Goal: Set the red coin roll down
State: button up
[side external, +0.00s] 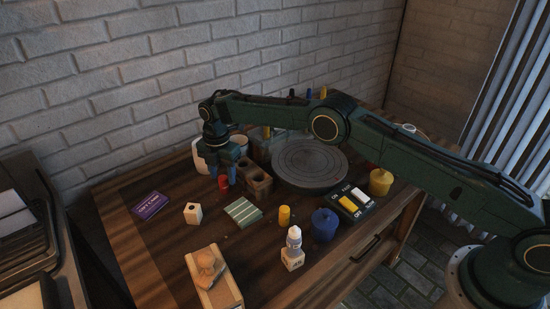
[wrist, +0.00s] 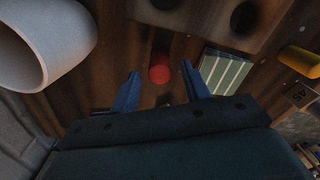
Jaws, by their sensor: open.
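The red coin roll (side external: 224,182) stands on the brown wooden table (side external: 150,262), just in front of my gripper in the side view. It also shows in the wrist view (wrist: 160,68) as a round red end, between and a little beyond the fingertips. My gripper (side external: 224,178) has blue fingers and points down. In the wrist view its two fingers (wrist: 158,78) are spread apart, with clear space on both sides of the roll. The fingers do not visibly touch it. The roll's lower part is hard to make out in the wrist view.
A brown block with holes (side external: 257,182) stands close right of my gripper, and a white cup (side external: 203,155) is behind it. A green striped pad (side external: 243,212), a white cube (side external: 193,213) and a yellow cylinder (side external: 284,215) lie nearby. A grey turntable (side external: 310,165) is further right.

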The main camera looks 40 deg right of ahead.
notch_tip(320, 180, up, 8)
jog(key=shift+r, duration=0.2)
dwell(0.7)
notch_tip(320, 180, up, 16)
jog(key=m+t, duration=0.1)
jog(key=m, duration=0.5)
send_over(223, 177)
jog(key=s+d, duration=0.5)
jog(key=d, duration=0.1)
jog(key=s+d+r+m+t, duration=0.2)
jog(key=s+d+r+m, duration=0.35)
jog(key=s+r, duration=0.5)
jog(key=s+d+f+m+t, duration=0.1)
jog(key=s+m, duration=0.3)
jog(key=s, duration=0.6)
jog(key=s+d+f+m, duration=0.3)
jog(key=s+m, duration=0.1)
jog(key=s, duration=0.6)
jog(key=s+d+f+m+t, duration=0.1)
jog(key=s+m, duration=0.3)
jog(key=s, duration=0.6)
jog(key=shift+s+d+f+t, duration=0.35)
jog(key=shift+d+f, duration=0.2)
jog(key=shift+d, duration=0.35)
